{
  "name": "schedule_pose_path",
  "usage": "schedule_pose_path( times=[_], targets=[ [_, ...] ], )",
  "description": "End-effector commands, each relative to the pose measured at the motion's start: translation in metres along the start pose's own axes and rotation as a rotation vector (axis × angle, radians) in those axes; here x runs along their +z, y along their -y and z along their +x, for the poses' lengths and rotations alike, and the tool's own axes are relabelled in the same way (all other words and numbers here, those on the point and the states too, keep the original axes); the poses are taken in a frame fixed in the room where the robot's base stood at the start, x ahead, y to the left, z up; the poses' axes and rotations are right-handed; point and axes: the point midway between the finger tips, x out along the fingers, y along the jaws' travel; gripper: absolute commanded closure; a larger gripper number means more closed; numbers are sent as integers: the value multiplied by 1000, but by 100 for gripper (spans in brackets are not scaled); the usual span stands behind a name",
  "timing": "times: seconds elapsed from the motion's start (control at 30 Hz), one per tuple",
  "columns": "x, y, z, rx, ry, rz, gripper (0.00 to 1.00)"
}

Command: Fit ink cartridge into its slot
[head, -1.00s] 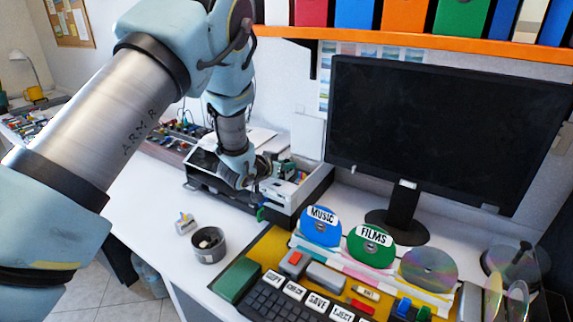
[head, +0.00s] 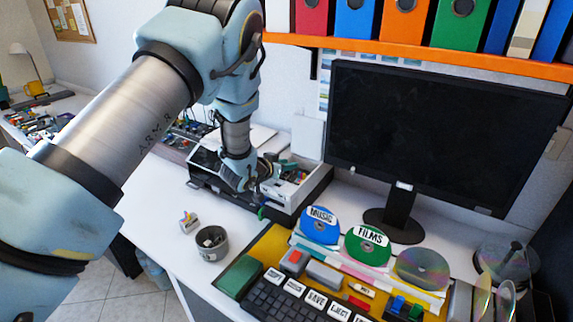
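The printer (head: 284,213) stands on the white desk left of the monitor, with its top open and pale slots inside. My gripper (head: 260,196) is at the printer's front, low over its opening. The gripper is small here and partly hidden by my wrist, so I cannot tell whether its fingers are open or shut. A small green piece (head: 262,212) shows just under the gripper at the printer's front edge. I cannot tell whether it is the ink cartridge or whether it is held. A small white block with coloured parts (head: 188,221) sits on the desk.
A dark round cup (head: 212,243) stands on the desk in front of the printer. The monitor (head: 440,135) stands to the right, below an orange shelf (head: 420,52) with binders. Discs labelled MUSIC (head: 319,226) and FILMS (head: 367,247) stand behind the keyboard (head: 285,298).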

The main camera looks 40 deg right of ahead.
Motion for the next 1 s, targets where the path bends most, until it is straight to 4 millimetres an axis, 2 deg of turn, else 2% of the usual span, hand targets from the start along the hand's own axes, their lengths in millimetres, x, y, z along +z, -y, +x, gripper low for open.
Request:
schedule_pose_path(
  times=[0.03, 0.2, 0.67, 0.77, 1.0],
  targets=[
    [0, 0, 0, -1, 0, 0, 60],
    [0, 1, 0, -2, 0, 0, 42],
    [0, 5, -4, -9, -1, -1, 42],
    [1, 6, -15, -11, 0, -1, 42],
    [2, 2, -61, -6, -1, -2, 42]
  ],
)
